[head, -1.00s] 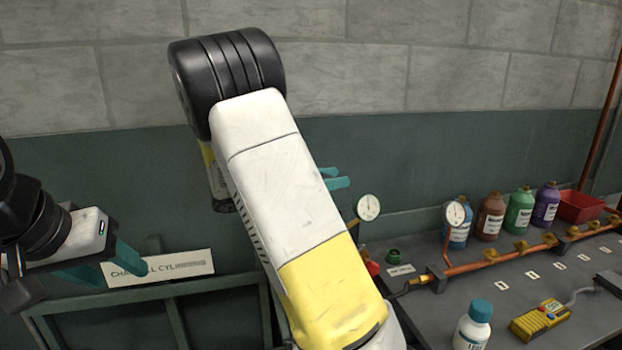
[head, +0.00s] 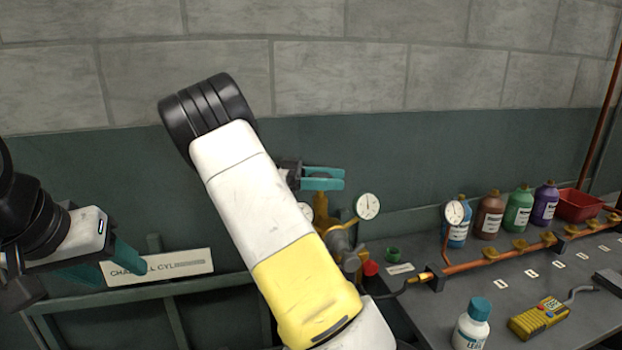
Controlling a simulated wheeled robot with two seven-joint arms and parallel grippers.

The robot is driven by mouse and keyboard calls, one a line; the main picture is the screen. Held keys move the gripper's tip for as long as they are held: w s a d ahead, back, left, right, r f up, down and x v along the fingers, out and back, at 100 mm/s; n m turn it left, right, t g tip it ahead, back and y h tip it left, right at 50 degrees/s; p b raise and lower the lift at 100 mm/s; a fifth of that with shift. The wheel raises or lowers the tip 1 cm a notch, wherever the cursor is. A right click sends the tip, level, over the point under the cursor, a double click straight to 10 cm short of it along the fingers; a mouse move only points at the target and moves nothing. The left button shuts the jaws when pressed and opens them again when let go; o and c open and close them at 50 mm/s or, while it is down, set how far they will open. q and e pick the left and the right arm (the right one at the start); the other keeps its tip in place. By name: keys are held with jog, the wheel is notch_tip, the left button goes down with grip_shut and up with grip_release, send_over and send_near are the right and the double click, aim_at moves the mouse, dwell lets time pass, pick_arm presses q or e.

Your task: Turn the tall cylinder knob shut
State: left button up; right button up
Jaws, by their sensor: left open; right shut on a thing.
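My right gripper (head: 322,178), with teal fingers, is shut at the top of a brass valve (head: 321,211). The knob between the fingers is mostly hidden, and my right arm covers the tall cylinder below. A round white gauge (head: 367,206) and a red knob (head: 370,268) are on the brass fittings just right of the arm. My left gripper (head: 104,266) is open and empty at the far left, in front of the wall, apart from the valve.
A lettered sign (head: 160,267) and a green frame (head: 215,285) are at lower left. The grey bench (head: 420,313) at right holds a copper pipe (head: 490,255), a second gauge (head: 454,212), bottles, a red bin (head: 577,205), a white bottle (head: 472,325) and a yellow meter (head: 540,318).

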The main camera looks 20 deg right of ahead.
aim_at(331, 177)
jog(key=shift+m+g+y, duration=0.4)
jog(key=shift+m+g, duration=0.1)
jog(key=shift+g, duration=0.2)
jog(key=shift+s+a, duration=0.1)
jog(key=o, duration=1.4)
jog(key=shift+r, duration=0.1)
jog(key=shift+r, duration=0.3)
notch_tip(331, 177, up, 3)
jog(key=shift+f, duration=0.1)
jog(key=s+a, duration=0.2)
jog(key=s, duration=0.2)
jog(key=s+a+r, duration=0.1)
jog(key=s+a, duration=0.2)
jog(key=s, duration=0.2)
jog(key=s+a, duration=0.2)
jog(key=s, duration=0.3)
jog(key=shift+a+r, duration=0.2)
jog(key=shift+a, duration=0.05)
